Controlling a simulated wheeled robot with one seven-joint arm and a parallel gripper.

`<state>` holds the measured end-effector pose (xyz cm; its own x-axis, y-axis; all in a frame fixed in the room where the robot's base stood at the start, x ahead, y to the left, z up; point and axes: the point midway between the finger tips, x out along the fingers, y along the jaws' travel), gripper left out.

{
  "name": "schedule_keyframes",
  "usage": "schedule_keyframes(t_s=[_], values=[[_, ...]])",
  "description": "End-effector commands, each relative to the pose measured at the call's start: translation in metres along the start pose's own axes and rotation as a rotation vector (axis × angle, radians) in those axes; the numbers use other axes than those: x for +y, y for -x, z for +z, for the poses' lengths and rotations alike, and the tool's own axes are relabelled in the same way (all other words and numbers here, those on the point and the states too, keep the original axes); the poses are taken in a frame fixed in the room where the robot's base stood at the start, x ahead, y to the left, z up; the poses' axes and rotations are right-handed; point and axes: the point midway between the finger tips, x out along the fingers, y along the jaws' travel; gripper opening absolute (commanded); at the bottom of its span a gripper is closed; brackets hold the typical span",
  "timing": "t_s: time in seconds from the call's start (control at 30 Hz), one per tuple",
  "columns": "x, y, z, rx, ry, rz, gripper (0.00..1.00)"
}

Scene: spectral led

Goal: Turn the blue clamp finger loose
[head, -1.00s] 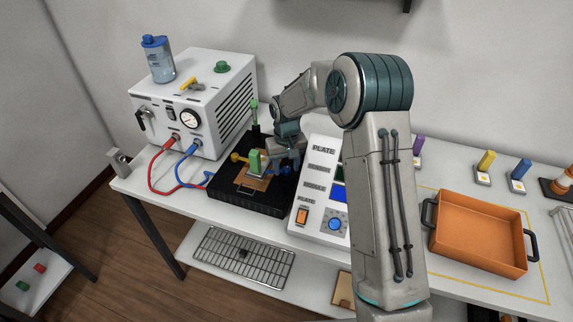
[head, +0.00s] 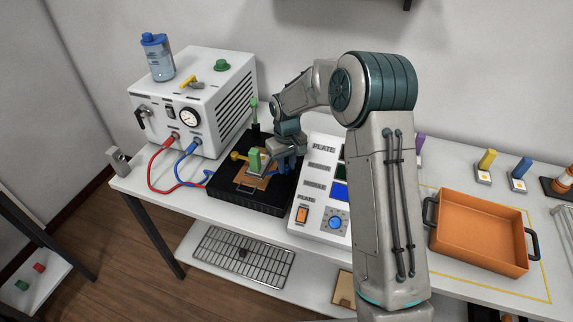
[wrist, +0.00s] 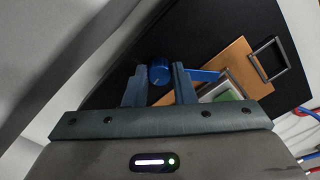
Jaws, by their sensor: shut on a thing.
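The blue clamp shows in the wrist view as a round knob (wrist: 159,71) with a flat blue finger (wrist: 206,76) out to the right, its far end by the metal part on the orange-brown plate (wrist: 240,58). My gripper (wrist: 158,76) is shut on the knob, one jaw on each side. In the head view the blue clamp (head: 291,166) is partly hidden by my gripper, at the right of the black base (head: 240,200). A green block (head: 254,160) stands on the plate (head: 250,182), also partly covered.
The white machine (head: 200,100) with red and blue hoses is at the left. A control panel (head: 312,200) stands close on the right, and an orange tray (head: 478,235) lies farther right.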

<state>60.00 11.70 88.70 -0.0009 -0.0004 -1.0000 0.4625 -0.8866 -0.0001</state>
Motion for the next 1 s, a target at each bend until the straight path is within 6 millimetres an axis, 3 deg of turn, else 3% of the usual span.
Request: schedule_keyframes(t_s=[0.5, 1.0], values=[[-0.0002, 0.0009, -0.0006, 0.002, 0.356, 0.000, 0.01], [-0.0005, 0.0013, -0.0011, 0.003, 0.448, 0.001, 0.01]])
